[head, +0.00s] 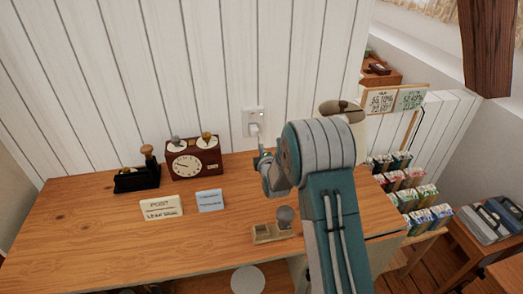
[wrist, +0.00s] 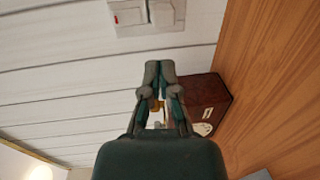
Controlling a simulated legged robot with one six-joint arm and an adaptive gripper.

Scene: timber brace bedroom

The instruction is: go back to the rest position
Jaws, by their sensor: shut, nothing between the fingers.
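My gripper (wrist: 159,68) shows in the wrist view with its two fingers together and nothing between them. In the head view my arm stands over the right part of the wooden desk (head: 90,235), and its bent upper links hide part of the desk top. The end of the arm points towards the white panelled wall, left of the big joint; the fingertips are too small there to tell apart. In the wrist view a dark brown box (wrist: 205,95) lies behind and right of the fingers, and the wall socket (wrist: 147,14) is beyond their tips.
A brown chess-type clock (head: 194,160), a black holder (head: 137,178) and two small signs, white (head: 161,208) and blue (head: 210,201), stand on the desk's left half. A small wooden holder (head: 272,233) is near my arm. A rack of packets (head: 405,185) stands right.

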